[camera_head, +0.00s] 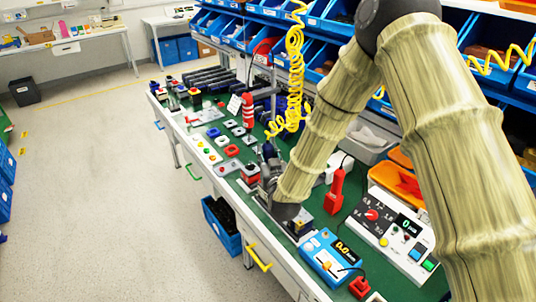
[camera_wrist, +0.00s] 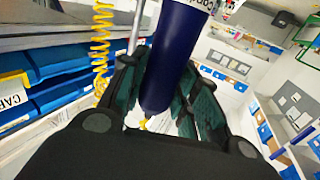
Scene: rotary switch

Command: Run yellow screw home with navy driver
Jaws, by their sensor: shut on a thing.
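The navy driver (camera_wrist: 175,58) fills the middle of the wrist view, with its handle between the dark green pads of my gripper (camera_wrist: 165,85). My gripper is shut on the handle. In the head view my gripper (camera_head: 268,172) is low over the green bench top, partly hidden by my arm, and a small dark part of the driver (camera_head: 268,150) shows above it. I cannot make out the yellow screw for certain; a small yellowish spot shows below the driver in the wrist view. Whether the driver touches the screw is not visible.
A red tool (camera_head: 335,192) stands right of my gripper. A blue meter (camera_head: 332,258) and a grey control panel (camera_head: 390,230) lie nearer on the bench. A coiled yellow hose (camera_head: 293,75) hangs behind my arm. Blue bins line the back, and many small parts crowd the bench's left.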

